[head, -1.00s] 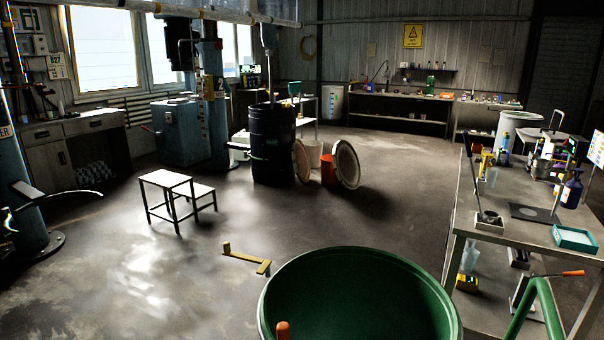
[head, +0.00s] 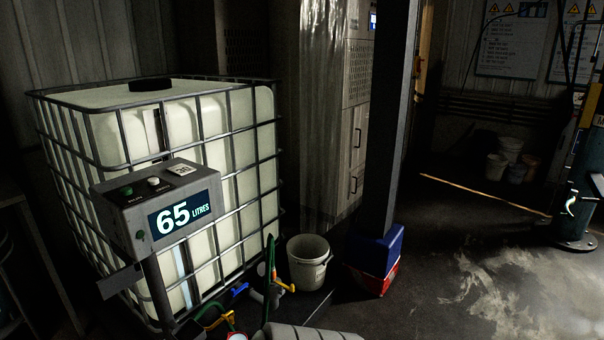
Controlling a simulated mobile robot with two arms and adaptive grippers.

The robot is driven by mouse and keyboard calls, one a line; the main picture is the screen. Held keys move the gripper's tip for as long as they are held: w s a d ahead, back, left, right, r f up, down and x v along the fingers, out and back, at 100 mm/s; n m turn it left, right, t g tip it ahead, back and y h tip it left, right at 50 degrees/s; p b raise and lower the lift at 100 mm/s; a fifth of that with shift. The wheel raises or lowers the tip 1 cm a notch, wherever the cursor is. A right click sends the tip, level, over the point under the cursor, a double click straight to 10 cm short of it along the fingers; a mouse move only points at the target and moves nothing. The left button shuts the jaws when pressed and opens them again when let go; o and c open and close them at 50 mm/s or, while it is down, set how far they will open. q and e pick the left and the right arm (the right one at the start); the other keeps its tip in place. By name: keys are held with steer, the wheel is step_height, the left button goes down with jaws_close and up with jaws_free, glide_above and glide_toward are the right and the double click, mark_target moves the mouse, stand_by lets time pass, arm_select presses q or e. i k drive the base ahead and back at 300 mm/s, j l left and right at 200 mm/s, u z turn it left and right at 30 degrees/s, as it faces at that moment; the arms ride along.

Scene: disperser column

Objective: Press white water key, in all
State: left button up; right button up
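A grey control box (head: 160,212) stands on a post at the left in the head view. Its front display reads 65 litres. On its sloped top are a round white key (head: 154,182), a green key (head: 126,190) to its left and a pale label (head: 182,170) to its right. Another small green knob (head: 140,235) is on the box's front face. Behind the box is a large white water tank (head: 225,120) in a metal cage, with a black cap on top.
A dark post (head: 388,130) has a blue and red base (head: 376,260). Open floor (head: 470,290) lies at the right; several buckets stand at the back.

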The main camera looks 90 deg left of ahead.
mark_target(154, 180)
steer(key=u, duration=3.75)
